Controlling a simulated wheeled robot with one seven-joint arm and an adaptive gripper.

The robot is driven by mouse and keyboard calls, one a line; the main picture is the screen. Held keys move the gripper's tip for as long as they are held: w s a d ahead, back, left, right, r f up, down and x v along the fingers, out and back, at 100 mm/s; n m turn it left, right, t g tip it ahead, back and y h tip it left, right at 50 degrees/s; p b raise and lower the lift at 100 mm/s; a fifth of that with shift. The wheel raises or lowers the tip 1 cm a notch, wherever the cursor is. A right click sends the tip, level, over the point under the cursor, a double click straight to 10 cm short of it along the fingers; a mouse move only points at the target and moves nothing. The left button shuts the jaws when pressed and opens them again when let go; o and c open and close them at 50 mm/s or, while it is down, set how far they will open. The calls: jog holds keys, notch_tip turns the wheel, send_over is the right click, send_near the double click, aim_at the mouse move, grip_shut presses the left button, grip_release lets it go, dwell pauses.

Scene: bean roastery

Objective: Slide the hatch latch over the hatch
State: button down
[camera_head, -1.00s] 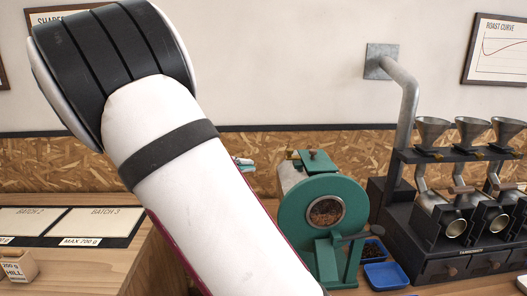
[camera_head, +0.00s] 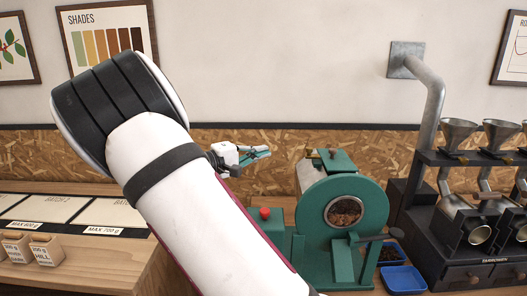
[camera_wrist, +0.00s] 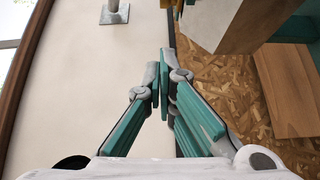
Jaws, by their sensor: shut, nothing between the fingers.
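The green drum roaster (camera_head: 375,190) stands on the counter with a round window in its front. On its top is a green hatch plate (camera_head: 337,161) with small brass-coloured parts (camera_head: 332,152) beside it, too small to tell the latch's exact position. My gripper (camera_head: 266,152) is left of the roaster, near the height of its top, fingers pointing right and apart from it. In the wrist view my gripper (camera_wrist: 164,65) is shut and empty. The roaster's grey body (camera_wrist: 235,25) shows at upper right there, with a brass bit (camera_wrist: 179,7) at the top edge.
Blue trays (camera_head: 403,279) lie right of the roaster, beside a black machine with funnels (camera_head: 460,135) and a grey pipe (camera_head: 433,100). Batch mats (camera_head: 75,212) and small labelled bins (camera_head: 45,249) are at left. The OSB-clad wall (camera_head: 240,180) is behind.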

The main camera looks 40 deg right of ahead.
jog(key=s+d+p, duration=0.2)
jog(key=s+d, duration=0.1)
jog(key=d, duration=0.7)
jog(key=shift+f, duration=0.15)
jog(key=shift+s+d+p, duration=0.85)
jog(key=shift+d+p, duration=0.15)
jog(key=shift+d, duration=0.1)
